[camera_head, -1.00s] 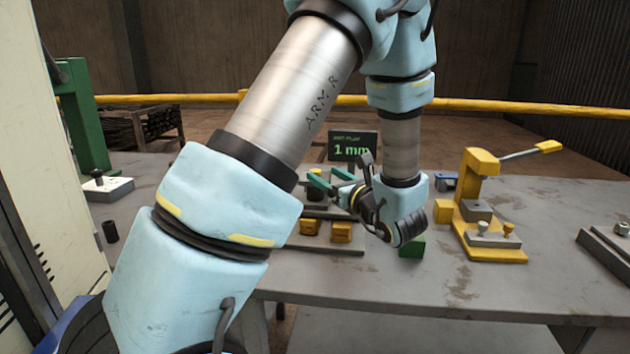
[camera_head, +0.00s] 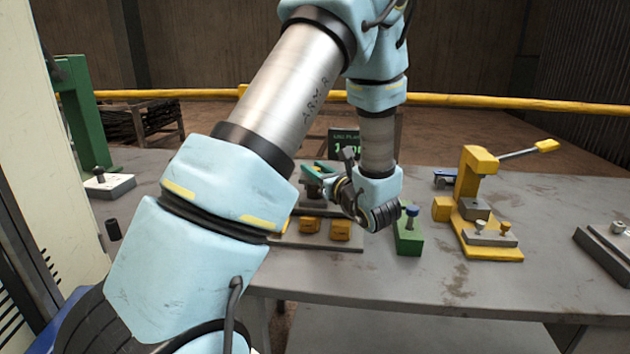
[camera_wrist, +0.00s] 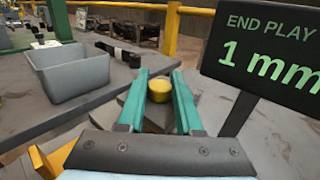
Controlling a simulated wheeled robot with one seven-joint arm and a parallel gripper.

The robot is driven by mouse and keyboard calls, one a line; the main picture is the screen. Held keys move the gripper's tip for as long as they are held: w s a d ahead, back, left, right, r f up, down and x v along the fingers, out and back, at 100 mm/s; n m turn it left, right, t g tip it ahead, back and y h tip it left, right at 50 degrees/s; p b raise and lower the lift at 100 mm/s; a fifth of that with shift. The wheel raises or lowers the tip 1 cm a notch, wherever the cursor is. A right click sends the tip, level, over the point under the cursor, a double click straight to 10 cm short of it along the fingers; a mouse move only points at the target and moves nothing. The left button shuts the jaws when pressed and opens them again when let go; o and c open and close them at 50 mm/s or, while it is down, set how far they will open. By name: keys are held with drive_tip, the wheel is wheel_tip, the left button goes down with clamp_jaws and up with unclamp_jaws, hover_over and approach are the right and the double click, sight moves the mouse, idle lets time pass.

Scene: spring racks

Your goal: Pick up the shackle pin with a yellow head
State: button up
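The yellow round head of the shackle pin (camera_wrist: 160,90) shows in the wrist view, between the two teal fingers and near their tips. Its lower part looks yellowish too, and its shank cannot be made out. My gripper (camera_wrist: 159,76) is open, with one finger on each side of the head. I cannot tell whether either finger touches it. In the head view my gripper (camera_head: 318,170) is over the middle of the bench, low above the rack, and the yellow-headed pin is hidden there.
An "END PLAY 1 mm" sign (camera_wrist: 265,50) stands close on the right in the wrist view. A grey bin (camera_wrist: 70,72) is at left. Yellow blocks (camera_head: 340,230) sit on the rack's front. A green block (camera_head: 408,240) with a blue-headed pin (camera_head: 411,211) and a yellow press (camera_head: 478,210) stand right.

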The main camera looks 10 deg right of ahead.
clamp_jaws()
drive_tip(key=shift+r, duration=0.1)
idle(0.3)
